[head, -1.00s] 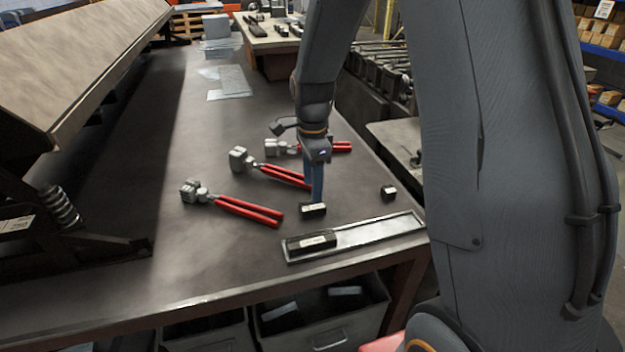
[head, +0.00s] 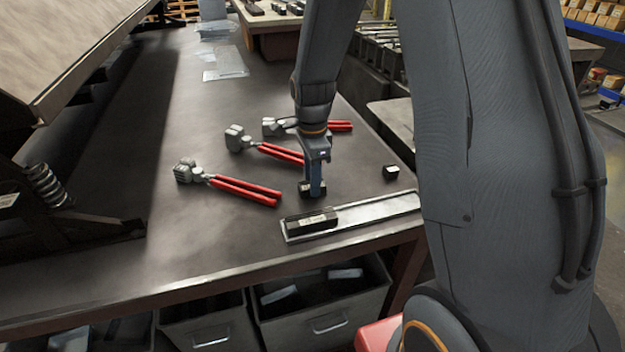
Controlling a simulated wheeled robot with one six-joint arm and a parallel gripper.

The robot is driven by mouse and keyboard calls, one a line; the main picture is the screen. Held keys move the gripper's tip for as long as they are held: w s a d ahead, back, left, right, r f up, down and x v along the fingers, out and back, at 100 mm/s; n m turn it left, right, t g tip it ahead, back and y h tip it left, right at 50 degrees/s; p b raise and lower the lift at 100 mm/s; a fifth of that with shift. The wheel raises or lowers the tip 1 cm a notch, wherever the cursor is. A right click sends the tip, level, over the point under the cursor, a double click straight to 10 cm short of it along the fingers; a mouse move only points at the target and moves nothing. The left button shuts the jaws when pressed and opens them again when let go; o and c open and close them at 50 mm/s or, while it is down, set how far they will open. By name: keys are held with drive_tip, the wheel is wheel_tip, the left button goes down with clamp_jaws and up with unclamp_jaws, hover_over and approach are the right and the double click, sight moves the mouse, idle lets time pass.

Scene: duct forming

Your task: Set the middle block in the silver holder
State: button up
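The middle block (head: 304,188) is black and stands on the dark bench behind the silver holder. My gripper (head: 316,192) points straight down at it, and a finger covers part of its front. Whether the fingers are closed on the block cannot be told. The silver holder (head: 375,210) is a long shallow tray near the front edge of the bench. A longer black block (head: 310,222) lies in its left end; the right part is empty. A smaller black block (head: 390,171) sits on the bench behind the holder's right part.
Several red-handled tools (head: 245,190) with grey heads lie left of and behind my gripper. Papers (head: 225,62) lie at the back of the bench. A large sloped machine stands at the left. Open grey bins (head: 325,310) are under the bench.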

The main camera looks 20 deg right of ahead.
clamp_jaws()
drive_tip(key=shift+r, duration=0.1)
wheel_tip(320, 180, up, 9)
drive_tip(key=p, duration=0.6)
drive_tip(key=shift+p, duration=0.3)
